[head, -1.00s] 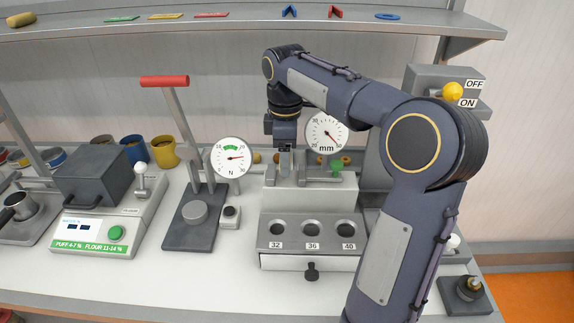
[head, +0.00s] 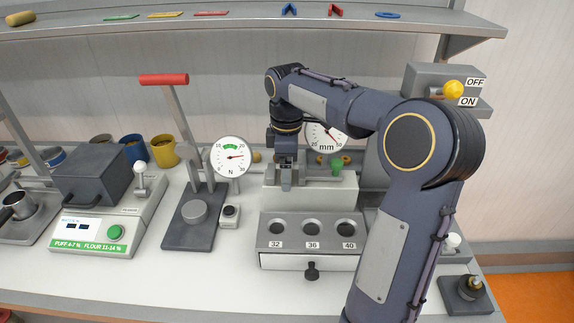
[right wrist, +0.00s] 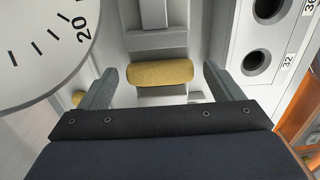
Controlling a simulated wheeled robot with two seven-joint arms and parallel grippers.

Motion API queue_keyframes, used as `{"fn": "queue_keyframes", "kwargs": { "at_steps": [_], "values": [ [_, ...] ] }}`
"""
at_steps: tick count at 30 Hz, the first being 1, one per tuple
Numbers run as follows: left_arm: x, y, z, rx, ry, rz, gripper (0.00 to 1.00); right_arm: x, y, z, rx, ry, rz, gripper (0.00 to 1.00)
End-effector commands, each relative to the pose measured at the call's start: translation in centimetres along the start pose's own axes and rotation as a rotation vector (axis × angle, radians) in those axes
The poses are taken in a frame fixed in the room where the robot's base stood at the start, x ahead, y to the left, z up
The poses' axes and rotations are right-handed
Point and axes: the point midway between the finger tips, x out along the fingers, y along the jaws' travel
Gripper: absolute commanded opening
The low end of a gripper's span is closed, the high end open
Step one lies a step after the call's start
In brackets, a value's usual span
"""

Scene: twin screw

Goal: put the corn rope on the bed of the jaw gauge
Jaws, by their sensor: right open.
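The corn rope (right wrist: 160,73) is a short, rough yellow roll. In the right wrist view it lies crosswise on light grey parts of the jaw gauge (right wrist: 158,42), apparently its bed. My right gripper (right wrist: 158,70) is open, with one dark finger on either side of the rope and a visible gap at each end. In the head view my right gripper (head: 287,182) is low over the left part of the jaw gauge (head: 335,188) and hides the rope. The mm dial (head: 325,137) is partly covered by my arm. My left gripper is out of view.
A block with holes marked 32, 36 and 40 (head: 311,230) stands in front of the gauge. The N dial (head: 231,156) and a red-handled press (head: 172,120) stand to the left. Another yellow piece (right wrist: 78,97) lies beyond a finger.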

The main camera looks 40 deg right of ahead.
Motion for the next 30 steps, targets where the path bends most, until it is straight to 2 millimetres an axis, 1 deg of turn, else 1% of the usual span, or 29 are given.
{"fn": "queue_keyframes", "kwargs": {
  "at_steps": [4,8,11,18,21,25,30],
  "values": [
    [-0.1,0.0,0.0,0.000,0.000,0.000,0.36,-0.1,0.0,0.0,0.000,0.000,0.000,0.86],
    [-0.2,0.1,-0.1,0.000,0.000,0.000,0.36,-1.1,0.0,0.0,0.000,0.001,0.001,0.86],
    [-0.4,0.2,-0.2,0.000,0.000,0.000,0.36,-2.9,0.1,-0.1,0.000,0.002,0.004,0.86],
    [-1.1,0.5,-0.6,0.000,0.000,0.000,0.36,-8.2,0.1,-0.1,-0.001,0.002,0.004,0.86],
    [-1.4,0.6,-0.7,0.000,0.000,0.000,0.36,-10.0,0.1,-0.1,-0.001,0.002,0.003,0.86],
    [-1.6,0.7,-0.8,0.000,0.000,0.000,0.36,-11.6,0.1,-0.1,-0.001,0.000,0.001,0.86],
    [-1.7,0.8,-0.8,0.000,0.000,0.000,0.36,-12.3,0.0,-0.1,-0.001,-0.001,-0.001,0.86]
  ]
}}
